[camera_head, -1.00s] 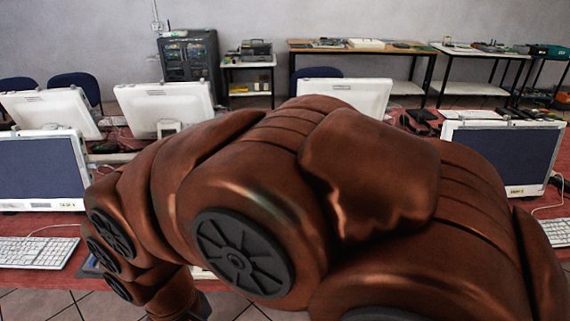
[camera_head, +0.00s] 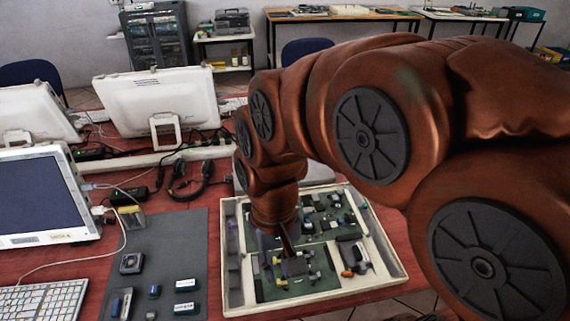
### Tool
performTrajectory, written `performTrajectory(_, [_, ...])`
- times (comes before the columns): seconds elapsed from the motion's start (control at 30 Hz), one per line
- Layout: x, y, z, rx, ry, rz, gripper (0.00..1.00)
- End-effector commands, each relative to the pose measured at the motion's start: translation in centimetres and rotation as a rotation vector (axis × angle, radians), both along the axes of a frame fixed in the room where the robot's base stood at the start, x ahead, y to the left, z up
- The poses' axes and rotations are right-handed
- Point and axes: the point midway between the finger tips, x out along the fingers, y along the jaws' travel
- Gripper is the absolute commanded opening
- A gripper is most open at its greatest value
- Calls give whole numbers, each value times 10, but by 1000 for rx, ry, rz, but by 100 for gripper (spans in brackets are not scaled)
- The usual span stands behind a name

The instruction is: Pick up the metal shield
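I cannot single out the metal shield for certain among the small parts in view. A cream tray (camera_head: 231,298) with compartments stands on the red table and holds green boards and small dark, orange and yellow parts. My arm comes in from the right and bends down over the tray. My gripper (camera_head: 287,264) points down into the tray's front middle part. Its dark fingers are small and blend with the parts there, so I cannot tell whether they are open, shut or touching anything. My wrist hides part of the tray's left side.
A dark grey mat (camera_head: 150,235) left of the tray carries a square fan-like part (camera_head: 131,263) and several small blocks. A monitor (camera_head: 40,198) and keyboard (camera_head: 42,300) are at the left.

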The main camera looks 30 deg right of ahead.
Motion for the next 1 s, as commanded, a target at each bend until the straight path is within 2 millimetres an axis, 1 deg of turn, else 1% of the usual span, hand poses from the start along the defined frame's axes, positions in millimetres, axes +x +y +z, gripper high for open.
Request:
performTrajectory(0.03, [18, -3, 2, 8, -5, -58, 20])
performTrajectory(0.2, [75, -12, 6, 35, -15, -260, 20])
performTrajectory(0.27, [94, -17, 6, 45, -19, -330, 20])
performTrajectory(0.3, [108, -21, 6, 52, -21, -376, 20])
performTrajectory(0.37, [127, -27, 6, 63, -23, -445, 20])
performTrajectory(0.4, [140, -31, 5, 70, -24, -491, 20])
performTrajectory(0.53, [182, -49, 1, 95, -27, -641, 20])
performTrajectory(0.7, [233, -78, -8, 128, -31, -838, 20])
performTrajectory(0.77, [250, -90, -14, 140, -26, -908, 20])
performTrajectory(0.8, [262, -99, -16, 149, -28, -954, 20])
performTrajectory(0.97, [304, -137, -32, 182, -25, -1141, 20])
performTrajectory(1.0, [313, -147, -38, 190, -21, -1187, 20])
